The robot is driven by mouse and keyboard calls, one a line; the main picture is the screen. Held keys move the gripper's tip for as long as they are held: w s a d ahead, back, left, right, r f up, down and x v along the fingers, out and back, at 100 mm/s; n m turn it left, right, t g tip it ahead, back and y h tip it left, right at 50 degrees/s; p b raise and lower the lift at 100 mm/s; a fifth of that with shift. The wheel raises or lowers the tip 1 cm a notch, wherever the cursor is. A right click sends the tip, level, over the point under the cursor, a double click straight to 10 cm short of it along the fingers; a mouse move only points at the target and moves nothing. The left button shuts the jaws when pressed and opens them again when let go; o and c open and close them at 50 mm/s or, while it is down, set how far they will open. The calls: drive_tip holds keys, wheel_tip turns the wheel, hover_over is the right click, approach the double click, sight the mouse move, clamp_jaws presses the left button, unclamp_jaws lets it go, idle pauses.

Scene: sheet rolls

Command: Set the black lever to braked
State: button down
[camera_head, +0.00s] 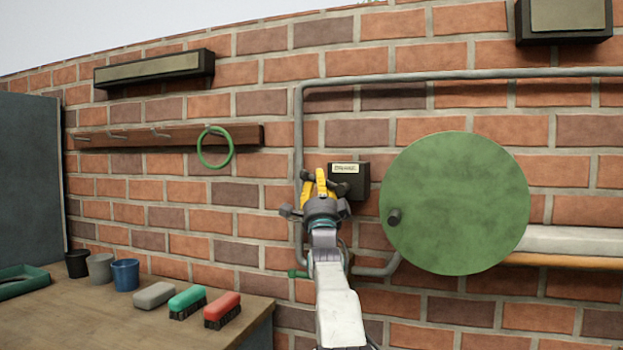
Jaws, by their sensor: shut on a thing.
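My gripper (321,186), with yellow fingers, is raised against the brick wall just left of a small black box (362,180). The fingers are shut at the box's left side, on what appears to be the black lever. The lever itself is hidden behind the fingers and dark gripper parts, so I cannot tell its setting.
A grey pipe (450,75) runs around the box area, with a green handle (298,274) low on the left. A green ring (215,147) hangs on a hook rail (110,139). A wooden bench (90,310) at lower left holds cups and brushes.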

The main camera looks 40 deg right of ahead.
drive_tip(key=shift+f, duration=0.1)
drive_tip(key=c, duration=1)
unclamp_jaws()
drive_tip(key=shift+o, duration=0.2)
drive_tip(key=shift+s, duration=0.1)
drive_tip(key=v, duration=1.1)
drive_tip(key=shift+s+a+f, duration=0.2)
drive_tip(key=shift+f, duration=0.1)
drive_tip(key=shift+o, duration=0.3)
